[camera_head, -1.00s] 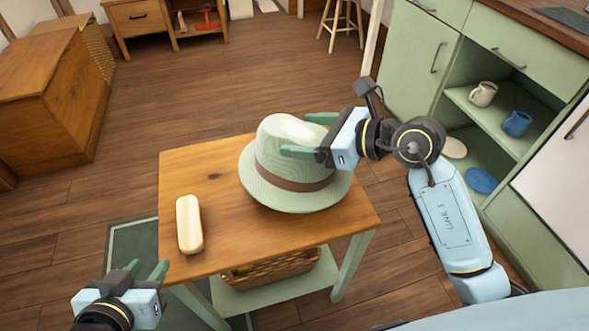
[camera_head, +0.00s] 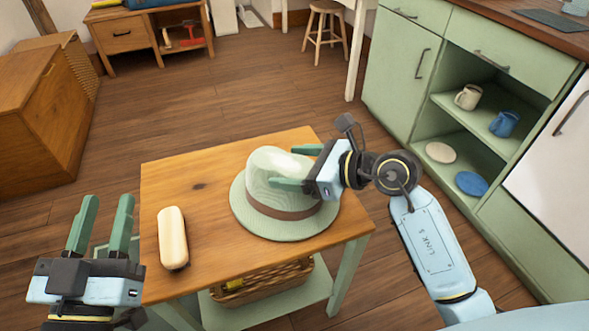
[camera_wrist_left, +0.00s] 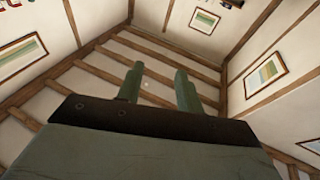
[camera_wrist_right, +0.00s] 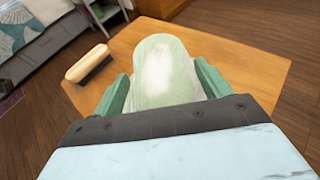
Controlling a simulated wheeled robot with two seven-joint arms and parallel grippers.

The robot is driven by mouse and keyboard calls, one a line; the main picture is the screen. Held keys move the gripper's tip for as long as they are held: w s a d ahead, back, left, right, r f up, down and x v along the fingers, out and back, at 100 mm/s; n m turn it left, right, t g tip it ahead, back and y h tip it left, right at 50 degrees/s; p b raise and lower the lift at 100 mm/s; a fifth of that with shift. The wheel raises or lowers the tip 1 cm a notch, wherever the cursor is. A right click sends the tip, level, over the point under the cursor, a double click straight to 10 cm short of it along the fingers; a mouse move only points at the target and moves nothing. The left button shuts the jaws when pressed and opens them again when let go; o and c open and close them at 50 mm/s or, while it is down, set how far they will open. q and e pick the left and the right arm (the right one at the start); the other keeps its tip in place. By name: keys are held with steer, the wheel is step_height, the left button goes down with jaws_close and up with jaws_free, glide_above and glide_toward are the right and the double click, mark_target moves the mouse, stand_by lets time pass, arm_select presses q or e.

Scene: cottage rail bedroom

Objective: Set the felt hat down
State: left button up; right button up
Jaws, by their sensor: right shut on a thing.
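The felt hat (camera_head: 262,222) is pale green with a brown band. It is upright at the right part of the small wooden table (camera_head: 185,184), its brim at or very close to the top; I cannot tell if it bears on it. My right gripper (camera_head: 291,167) is shut on the hat's crown, one finger on each side. In the right wrist view the crown (camera_wrist_right: 165,75) fills the space between the fingers. My left gripper (camera_head: 102,226) is empty and open, fingers pointing up, left of the table. The left wrist view shows its fingers (camera_wrist_left: 160,88) apart against the ceiling.
A cream-topped brush (camera_head: 172,238) lies on the table left of the hat. A wicker basket (camera_head: 262,283) sits on the shelf below. Green cabinets (camera_head: 405,60) with mugs and plates stand to the right. The tabletop behind the brush is clear.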

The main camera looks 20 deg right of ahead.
arm_select(q)
steer(key=shift+s+r+t, duration=0.15)
steer(key=shift+r+t, duration=0.15)
steer(key=shift+r, duration=0.1)
arm_select(e)
steer(key=shift+f, duration=0.1)
steer(key=o, duration=1.4)
steer(key=shift+c, duration=0.2)
